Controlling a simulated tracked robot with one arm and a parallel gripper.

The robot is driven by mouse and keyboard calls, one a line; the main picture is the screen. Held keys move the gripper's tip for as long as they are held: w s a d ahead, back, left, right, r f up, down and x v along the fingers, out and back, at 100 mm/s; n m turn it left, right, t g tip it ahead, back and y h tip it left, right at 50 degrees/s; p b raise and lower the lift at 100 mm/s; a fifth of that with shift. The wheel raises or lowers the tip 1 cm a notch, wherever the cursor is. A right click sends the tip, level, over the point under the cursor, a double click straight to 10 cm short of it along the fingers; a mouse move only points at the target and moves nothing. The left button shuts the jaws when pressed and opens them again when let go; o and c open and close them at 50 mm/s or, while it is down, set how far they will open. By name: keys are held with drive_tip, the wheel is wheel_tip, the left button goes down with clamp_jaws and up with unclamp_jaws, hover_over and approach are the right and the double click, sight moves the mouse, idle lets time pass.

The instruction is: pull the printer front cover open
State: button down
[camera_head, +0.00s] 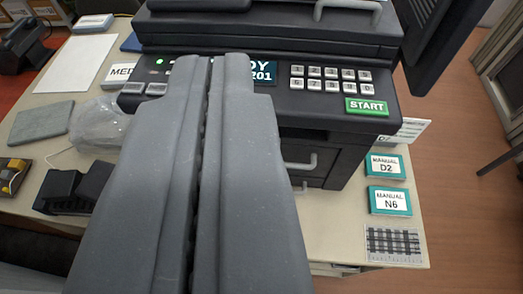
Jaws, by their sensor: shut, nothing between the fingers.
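The dark grey printer (385,95) stands at the back of the desk with its control panel facing me. The panel has grey number keys, a green START button and a display partly hidden by my gripper. Below it, the front has a panel with a light grey bar handle (303,164), which looks closed; its left part is hidden. I cannot tell for sure that this panel is the front cover. My gripper (222,60) is shut and empty. Its fingertips overlap the display in the picture; I cannot tell whether they touch.
Manuals D2 (386,167) and N6 (390,201) lie right of the printer on the desk (335,225). A checked card (393,245) lies near the front edge. A clear plastic bag (98,122) and black blocks (75,188) lie left. A dark screen (437,35) stands right.

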drive_tip(key=w+d+f+m+h+p, duration=0.1)
drive_tip(key=w+f+p, duration=0.15)
drive_tip(key=f, duration=0.95)
drive_tip(key=w+d+f+g+h+p, duration=0.15)
drive_tip(key=w+f, duration=0.25)
drive_tip(key=f, duration=0.7)
drive_tip(key=w+d+f+m+t+h+p, duration=0.1)
drive_tip(key=w+d+f, duration=0.15)
drive_tip(key=f, duration=0.95)
drive_tip(key=a+x, duration=0.2)
drive_tip(key=x, duration=0.7)
drive_tip(key=shift+w+d, duration=0.35)
drive_tip(key=shift+d, duration=0.1)
drive_tip(key=shift+a+f+y, duration=0.1)
drive_tip(key=shift+f+y, duration=0.05)
drive_tip(key=shift+y, duration=0.1)
